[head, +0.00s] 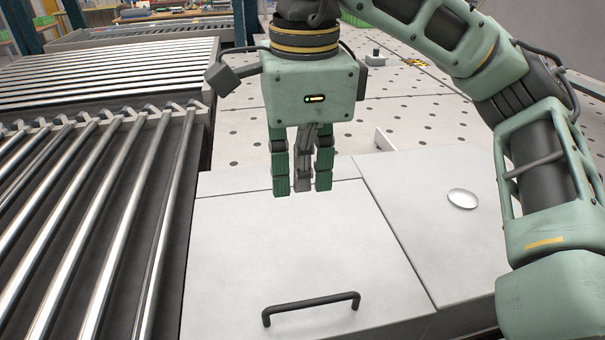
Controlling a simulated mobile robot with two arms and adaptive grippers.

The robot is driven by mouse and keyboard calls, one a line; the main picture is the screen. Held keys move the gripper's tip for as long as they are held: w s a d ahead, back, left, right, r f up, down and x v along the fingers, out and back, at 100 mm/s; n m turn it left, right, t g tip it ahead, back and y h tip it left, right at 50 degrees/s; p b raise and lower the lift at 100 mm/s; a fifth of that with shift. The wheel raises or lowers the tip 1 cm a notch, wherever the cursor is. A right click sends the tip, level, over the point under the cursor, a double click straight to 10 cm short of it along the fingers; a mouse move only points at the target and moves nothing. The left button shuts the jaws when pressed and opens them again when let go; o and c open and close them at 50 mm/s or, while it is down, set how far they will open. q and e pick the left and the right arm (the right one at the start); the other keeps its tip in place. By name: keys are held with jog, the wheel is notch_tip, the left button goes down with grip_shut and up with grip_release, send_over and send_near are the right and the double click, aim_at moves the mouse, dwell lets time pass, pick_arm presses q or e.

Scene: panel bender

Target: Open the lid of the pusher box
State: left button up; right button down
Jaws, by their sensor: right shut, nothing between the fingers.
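The pusher box lid (290,240) is a flat light-grey panel in the lower middle of the head view. It lies flat and looks closed. A dark bar handle (312,304) is fixed near its front edge. My right gripper (302,190) points down over the lid's far edge, well behind the handle and apart from it. Its green and grey fingers are shut with nothing between them. They hide a little of the lid's far edge. I cannot tell whether the fingertips touch the lid. My left gripper is out of view.
A roller conveyor (95,200) runs along the left side, close to the lid. A grey panel (420,190) with a round, pale disc (463,198) lies to the right, partly behind my right arm. A perforated table (420,110) stretches behind.

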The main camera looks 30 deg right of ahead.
dwell(1.0)
jog(key=c, duration=1.9)
grip_release()
notch_tip(320, 180, up, 12)
jog(key=shift+s, duration=0.25)
jog(key=shift+o, duration=0.2)
